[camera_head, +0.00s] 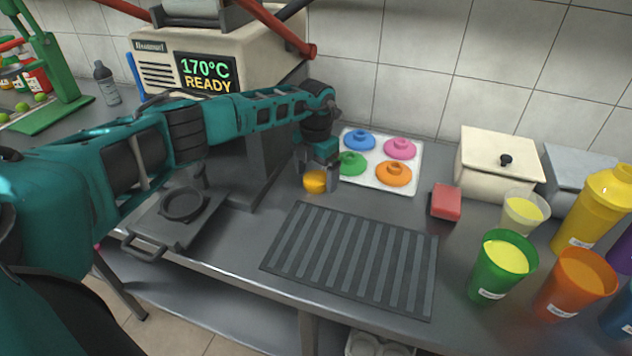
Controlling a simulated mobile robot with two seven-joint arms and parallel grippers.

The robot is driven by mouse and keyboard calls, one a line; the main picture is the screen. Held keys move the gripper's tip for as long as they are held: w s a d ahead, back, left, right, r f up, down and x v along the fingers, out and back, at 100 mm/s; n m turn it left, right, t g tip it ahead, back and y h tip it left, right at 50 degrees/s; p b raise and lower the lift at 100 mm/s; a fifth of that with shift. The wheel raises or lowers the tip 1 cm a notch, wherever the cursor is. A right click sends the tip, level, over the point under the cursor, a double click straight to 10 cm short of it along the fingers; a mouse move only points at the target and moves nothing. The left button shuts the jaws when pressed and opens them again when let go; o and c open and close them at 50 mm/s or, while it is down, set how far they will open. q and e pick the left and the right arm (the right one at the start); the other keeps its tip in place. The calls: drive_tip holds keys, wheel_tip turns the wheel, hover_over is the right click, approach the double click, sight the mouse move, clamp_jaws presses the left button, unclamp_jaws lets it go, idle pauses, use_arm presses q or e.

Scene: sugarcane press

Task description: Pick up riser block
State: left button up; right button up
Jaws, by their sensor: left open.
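A small orange-yellow round block (315,182), which I take to be the riser block, sits on the steel counter (250,225) left of the white tray. My left gripper (319,180) reaches down over it from above, with its fingers open at the sides of the block. The fingers partly hide the block, and I cannot tell whether they touch it. My right gripper is not in view.
A white tray (383,182) with several coloured lids lies just right of the gripper. A dark ribbed mat (350,258) lies in front. A red block (446,201), cream box (497,165) and several cups stand right. The press machine (150,62) stands behind my arm.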

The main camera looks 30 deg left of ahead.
use_arm(q)
drive_tip(key=shift+f, duration=0.1)
drive_tip(key=c, duration=1.2)
drive_tip(key=shift+o, duration=0.2)
